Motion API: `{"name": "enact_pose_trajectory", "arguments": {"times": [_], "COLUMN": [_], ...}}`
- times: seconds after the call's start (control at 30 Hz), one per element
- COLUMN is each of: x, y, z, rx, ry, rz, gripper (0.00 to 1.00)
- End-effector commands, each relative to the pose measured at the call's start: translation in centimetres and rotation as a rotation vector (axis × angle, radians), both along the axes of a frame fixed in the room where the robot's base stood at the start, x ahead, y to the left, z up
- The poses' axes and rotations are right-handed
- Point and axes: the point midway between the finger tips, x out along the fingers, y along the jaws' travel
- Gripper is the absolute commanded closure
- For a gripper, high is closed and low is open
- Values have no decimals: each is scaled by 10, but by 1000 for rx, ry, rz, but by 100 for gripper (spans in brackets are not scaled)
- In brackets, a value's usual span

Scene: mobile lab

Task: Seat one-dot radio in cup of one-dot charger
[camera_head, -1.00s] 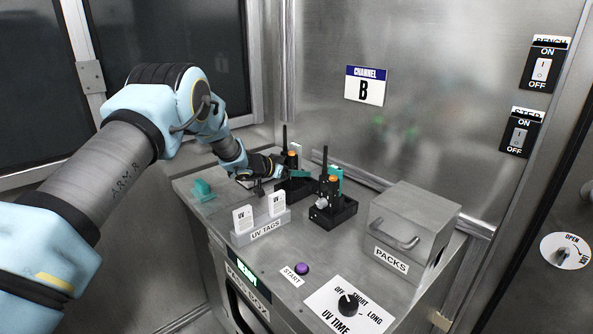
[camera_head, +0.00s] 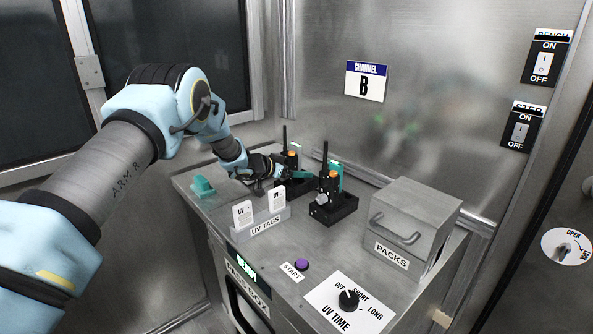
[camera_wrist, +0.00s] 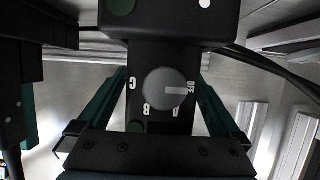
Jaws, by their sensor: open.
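My gripper (camera_head: 287,174) is low over the far part of the bench, at the far radio (camera_head: 292,155), which has an antenna and an orange top. In the wrist view my open gripper (camera_wrist: 160,80) has one green finger on each side of a black radio body (camera_wrist: 143,60) with a grey lettered knob. A black block (camera_wrist: 170,22) at the top edge bears a dark green disc and one white dot. The near radio (camera_head: 327,186) stands upright in a black charger (camera_head: 343,210). The far radio's charger (camera_head: 297,187) is partly hidden by my gripper. Dots are too small in the head view.
A UV tags holder (camera_head: 262,226) stands in front of my gripper, and a teal piece (camera_head: 202,187) lies to the left. A metal packs box (camera_head: 413,220) is at the right. The start button (camera_head: 302,264) and UV time dial (camera_head: 348,299) are at the front.

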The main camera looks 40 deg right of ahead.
Motion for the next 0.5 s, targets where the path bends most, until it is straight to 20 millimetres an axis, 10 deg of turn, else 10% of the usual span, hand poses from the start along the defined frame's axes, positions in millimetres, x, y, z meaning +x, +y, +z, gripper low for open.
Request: {"name": "enact_pose_trajectory", "arguments": {"times": [0.5], "x": [5], "y": [59], "z": [23], "rx": [-1], "ry": [0], "rz": [3], "gripper": [0]}}
